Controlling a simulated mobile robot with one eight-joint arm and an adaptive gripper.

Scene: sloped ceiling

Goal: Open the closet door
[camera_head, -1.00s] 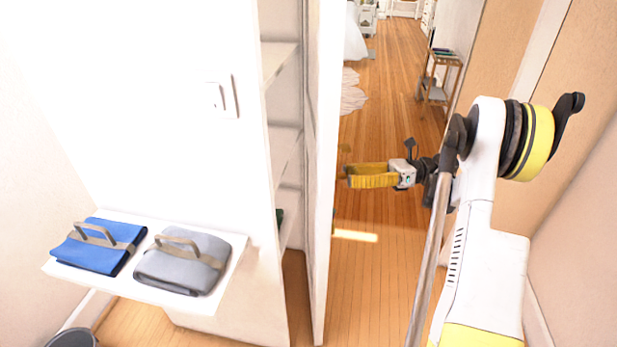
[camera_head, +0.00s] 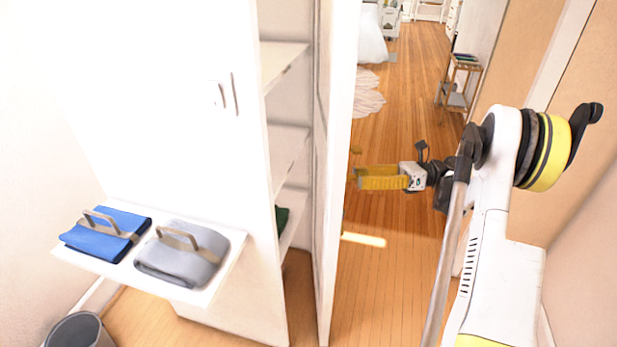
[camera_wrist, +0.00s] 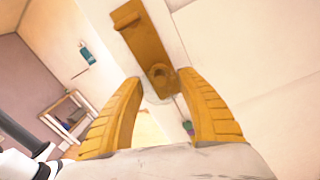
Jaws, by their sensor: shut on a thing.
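The white closet door (camera_head: 338,130) stands ajar in the head view, seen nearly edge-on, with shelves showing to its left. My gripper (camera_head: 358,178) is at the door's right-hand face, reaching in from the right. In the wrist view, a brass handle plate (camera_wrist: 148,38) with a round knob (camera_wrist: 161,75) is on the white door. My gripper's yellow fingers (camera_wrist: 161,84) lie on either side of the knob and are shut on the handle. The exact contact is hard to see.
The white closet (camera_head: 170,120) has shelves (camera_head: 285,150). A low ledge (camera_head: 215,290) holds a blue folded cloth (camera_head: 105,233) and a grey one (camera_head: 182,255). A bin (camera_head: 78,330) stands bottom left.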

